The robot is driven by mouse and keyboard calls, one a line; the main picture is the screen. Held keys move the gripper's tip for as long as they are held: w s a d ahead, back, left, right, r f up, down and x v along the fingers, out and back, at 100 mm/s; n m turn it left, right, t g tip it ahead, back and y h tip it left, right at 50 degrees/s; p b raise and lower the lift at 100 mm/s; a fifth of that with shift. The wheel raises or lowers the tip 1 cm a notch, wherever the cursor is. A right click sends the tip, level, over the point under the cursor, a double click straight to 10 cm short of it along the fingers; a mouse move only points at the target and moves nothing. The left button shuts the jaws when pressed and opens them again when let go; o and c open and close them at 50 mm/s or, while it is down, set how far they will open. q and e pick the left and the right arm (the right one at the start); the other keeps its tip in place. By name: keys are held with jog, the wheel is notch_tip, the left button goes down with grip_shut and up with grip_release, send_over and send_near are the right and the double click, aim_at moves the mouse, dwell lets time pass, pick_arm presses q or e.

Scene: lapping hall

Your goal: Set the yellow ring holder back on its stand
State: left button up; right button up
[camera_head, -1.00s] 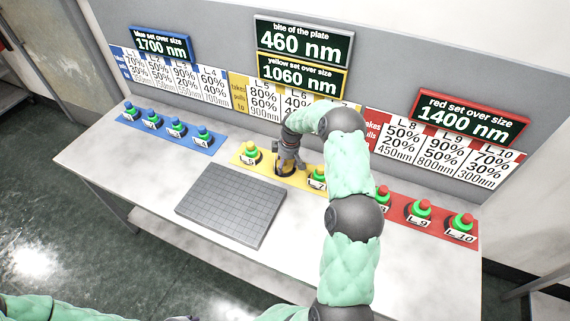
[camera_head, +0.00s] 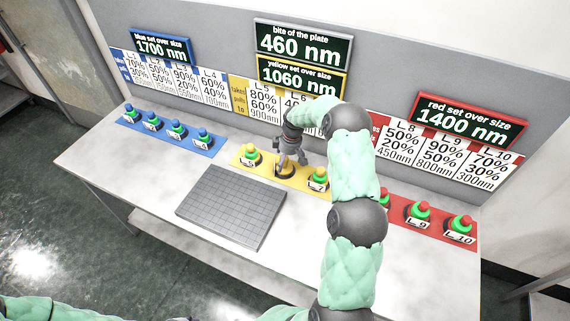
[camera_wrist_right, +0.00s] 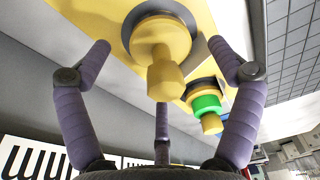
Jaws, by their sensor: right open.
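The yellow ring holder (camera_wrist_right: 165,62) shows in the right wrist view as a yellow stepped knob. It sits in a dark round stand (camera_wrist_right: 136,22) on the yellow strip. My right gripper (camera_wrist_right: 160,68) is open, its fingers spread around the holder with gaps at the sides. The holder is mostly hidden there by the fingers. My left gripper is not in view.
Green-ringed yellow holders, L5 (camera_head: 251,156) and L7 (camera_head: 319,180), stand on either side. A blue strip (camera_head: 205,148) with blue-topped holders is at left, a red strip (camera_head: 398,220) with red-topped ones at right. A grey gridded plate (camera_head: 232,205) lies in front. Sign boards rise behind.

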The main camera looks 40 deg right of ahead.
aim_at(289, 168)
notch_tip(289, 168, up, 8)
jog(key=s+p, duration=0.1)
jog(key=shift+d, duration=0.2)
